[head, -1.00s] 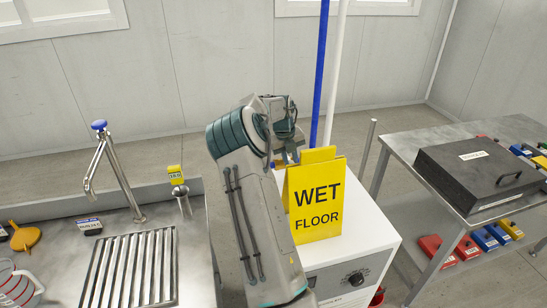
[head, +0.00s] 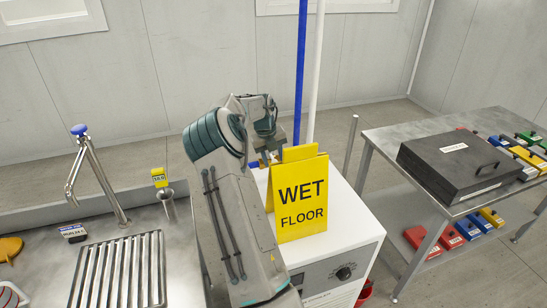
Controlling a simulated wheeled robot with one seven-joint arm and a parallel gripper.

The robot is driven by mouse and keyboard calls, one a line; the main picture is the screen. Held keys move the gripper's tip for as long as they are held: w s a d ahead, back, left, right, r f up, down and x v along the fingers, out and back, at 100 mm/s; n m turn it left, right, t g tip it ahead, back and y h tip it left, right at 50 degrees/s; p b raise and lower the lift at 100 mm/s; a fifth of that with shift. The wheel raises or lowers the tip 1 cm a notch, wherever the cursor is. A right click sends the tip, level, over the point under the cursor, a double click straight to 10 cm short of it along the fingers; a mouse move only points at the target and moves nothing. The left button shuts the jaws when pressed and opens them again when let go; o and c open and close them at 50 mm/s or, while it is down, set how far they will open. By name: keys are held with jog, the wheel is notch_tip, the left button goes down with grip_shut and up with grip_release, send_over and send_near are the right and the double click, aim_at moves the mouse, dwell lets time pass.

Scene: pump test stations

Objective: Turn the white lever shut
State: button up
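No white lever can be made out in the head view. A white vertical pipe (head: 316,75) and a blue vertical pipe (head: 298,85) rise behind the white cabinet. My arm reaches up and over toward the pipes, and its wrist is bent down behind the yellow sign.
The sign stands on the white cabinet (head: 345,245), which has a black dial. A steel sink with a blue-topped tap (head: 80,131) is at left. A steel table (head: 385,138) at right carries a black case (head: 450,165); colored boxes lie around it and below.

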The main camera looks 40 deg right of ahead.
notch_tip(320, 180, up, 14)
jog(key=w+a+b, duration=0.1)
jog(key=a, duration=0.1)
jog(key=shift+a+f+b, duration=0.2)
jog(key=shift+a+b, duration=0.05)
jog(key=shift+b, duration=0.1)
dwell(0.3)
jog(key=s+a+r+n+t+y, duration=0.1)
jog(key=s+a+r+n, duration=0.1)
jog(key=s+a+n, duration=0.4)
jog(key=s+a+r+n+t+y, duration=0.1)
jog(key=s+a+n, duration=0.2)
jog(key=a+n, duration=0.6)
jog(key=s+a+r+n+t+y, duration=0.1)
jog(key=s+a+r+n, duration=0.1)
jog(key=s+a+n, duration=0.4)
jog(key=s+a+f+n, duration=0.2)
jog(key=s+a+n, duration=0.5)
jog(key=n, duration=0.2)
jog(key=s+a+f+n+t+h, duration=0.1)
jog(key=s+a+f+n, duration=0.2)
jog(key=s+a+n, duration=0.4)
jog(key=n, duration=0.3)
jog(key=shift+a+f, duration=0.2)
jog(key=shift+f, duration=0.15)
